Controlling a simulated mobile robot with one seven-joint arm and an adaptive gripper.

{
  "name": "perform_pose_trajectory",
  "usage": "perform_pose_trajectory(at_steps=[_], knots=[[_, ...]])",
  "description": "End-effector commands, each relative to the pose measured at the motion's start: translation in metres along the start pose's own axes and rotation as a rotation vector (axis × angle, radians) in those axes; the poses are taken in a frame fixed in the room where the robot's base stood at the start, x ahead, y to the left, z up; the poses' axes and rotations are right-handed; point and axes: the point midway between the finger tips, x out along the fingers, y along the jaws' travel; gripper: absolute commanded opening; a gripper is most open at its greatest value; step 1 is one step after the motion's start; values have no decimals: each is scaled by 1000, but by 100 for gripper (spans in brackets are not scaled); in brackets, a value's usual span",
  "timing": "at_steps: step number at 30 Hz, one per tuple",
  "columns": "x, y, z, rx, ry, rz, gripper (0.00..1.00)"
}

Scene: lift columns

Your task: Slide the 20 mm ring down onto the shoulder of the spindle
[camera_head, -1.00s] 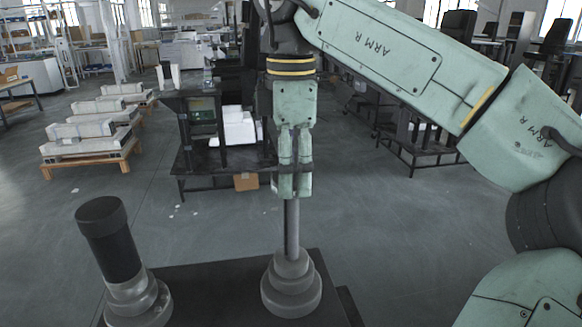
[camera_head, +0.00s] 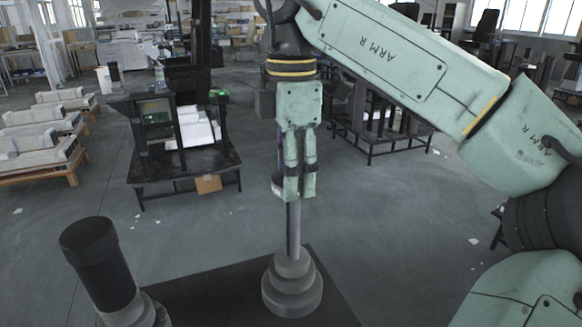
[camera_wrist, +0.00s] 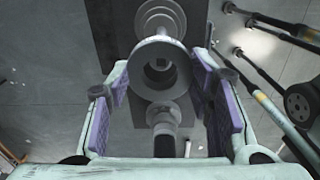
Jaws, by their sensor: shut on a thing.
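The spindle (camera_head: 293,232) is a thin grey upright rod above a stepped round base with a shoulder (camera_head: 291,268). My gripper (camera_head: 297,196) points down over the spindle in the head view, its fingers covering the upper rod. In the wrist view my gripper (camera_wrist: 160,95) is shut on the grey 20 mm ring (camera_wrist: 138,66), which lies between the purple pads with its bore visible. A pale edge beside the left finger in the head view may be the ring. The ring is well above the shoulder. I cannot tell whether the rod passes through its bore.
A thick black cylinder (camera_head: 96,262) on a grey base stands to the left of the spindle. Both stand on a dark slab (camera_head: 215,305). A black bench (camera_head: 185,165) stands behind on the open grey floor (camera_head: 400,225). Pale beams lie on pallets at far left.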

Motion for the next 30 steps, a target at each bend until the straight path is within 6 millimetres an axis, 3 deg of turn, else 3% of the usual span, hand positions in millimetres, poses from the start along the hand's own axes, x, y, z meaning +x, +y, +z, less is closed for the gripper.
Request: perform_pose_trajectory(at_steps=[11, 30], knots=[[4, -1, 0, -18, 1, 0, 12], [38, -1, 0, -17, 0, 0, 12]])
